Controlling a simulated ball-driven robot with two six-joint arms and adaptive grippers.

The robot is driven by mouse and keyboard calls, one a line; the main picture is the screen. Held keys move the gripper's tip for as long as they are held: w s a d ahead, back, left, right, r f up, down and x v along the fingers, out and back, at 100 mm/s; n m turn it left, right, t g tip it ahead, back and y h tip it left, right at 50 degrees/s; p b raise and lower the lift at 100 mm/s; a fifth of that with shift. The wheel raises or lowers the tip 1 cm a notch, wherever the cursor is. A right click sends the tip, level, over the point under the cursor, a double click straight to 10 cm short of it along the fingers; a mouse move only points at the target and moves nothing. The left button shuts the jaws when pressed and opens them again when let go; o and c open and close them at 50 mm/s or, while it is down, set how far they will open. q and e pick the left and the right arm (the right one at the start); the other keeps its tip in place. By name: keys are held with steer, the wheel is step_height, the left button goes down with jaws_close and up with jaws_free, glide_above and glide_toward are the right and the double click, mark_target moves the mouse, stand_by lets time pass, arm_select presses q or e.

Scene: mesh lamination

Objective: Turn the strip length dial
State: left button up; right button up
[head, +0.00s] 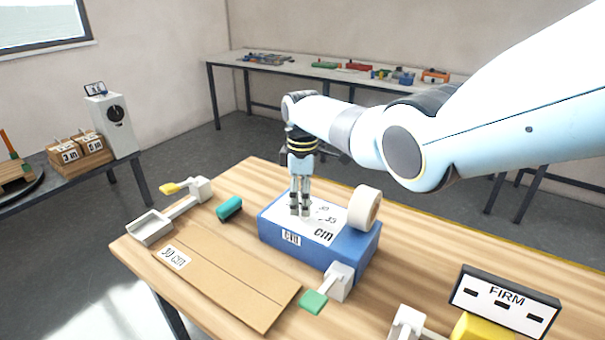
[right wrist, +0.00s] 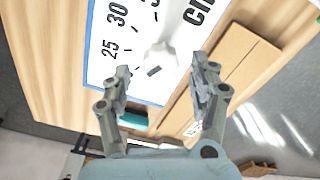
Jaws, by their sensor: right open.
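The strip length dial (right wrist: 158,54) is a pale knob with a dark mark, on a white scale plate printed 25, 30 and more numbers plus "cm". The plate (head: 322,235) is on top of a blue box (head: 345,259) on the wooden table. In the head view my right gripper (head: 301,212) points straight down at the plate and hides the dial. In the right wrist view my right gripper (right wrist: 160,70) is open, its fingers on either side of the dial with gaps; contact cannot be told. My left gripper is out of view.
A beige roll (head: 365,208) stands on the box's right end. A green-tipped lever (head: 315,301) sticks out in front. A "FIRM" sign (head: 506,300) stands at the right.

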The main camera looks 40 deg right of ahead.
step_height(320, 180, up, 10)
steer(key=shift+r, duration=0.15)
stand_by(0.6)
